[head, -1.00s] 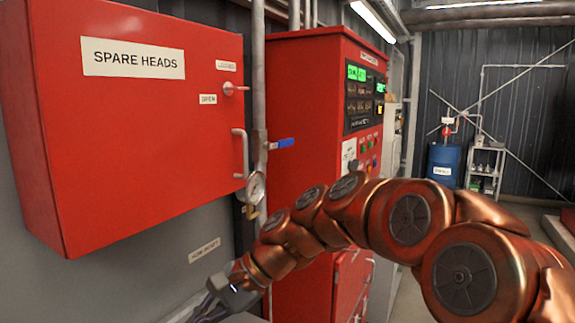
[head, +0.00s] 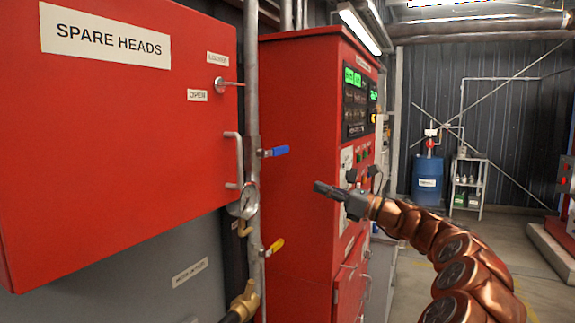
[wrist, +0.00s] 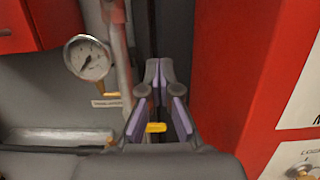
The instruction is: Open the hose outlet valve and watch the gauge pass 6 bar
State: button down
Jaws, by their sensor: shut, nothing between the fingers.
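A round white gauge (head: 243,201) sits on the vertical pipe (head: 252,90); it also shows in the wrist view (wrist: 88,57), its reading too small to tell. A yellow lever (head: 274,246) is on the pipe below the gauge, lying crosswise to the pipe and tilted up to the right. A yellow piece (wrist: 156,127) shows between my fingers in the wrist view. A blue lever (head: 275,151) sits above the gauge, also crosswise. My gripper (head: 318,187) is shut and empty, to the right of the pipe and pointing left toward it, apart from both levers in the head view.
The red SPARE HEADS cabinet (head: 110,130) with its metal handle (head: 236,160) is left of the pipe. The red control cabinet (head: 300,130) stands behind my gripper. A brass fitting with a hose (head: 243,300) is at the pipe's bottom.

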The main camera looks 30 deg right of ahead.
aim_at(277, 152)
jog(key=shift+a, duration=0.1)
jog(key=w+a+r+p, duration=0.3)
jog(key=w+a+r, duration=0.2)
jog(key=w, duration=0.3)
jog(key=shift+w+r, duration=0.15)
jog(key=shift+r, duration=0.55)
jog(key=shift+r+p, duration=0.15)
jog(key=shift+p, duration=0.15)
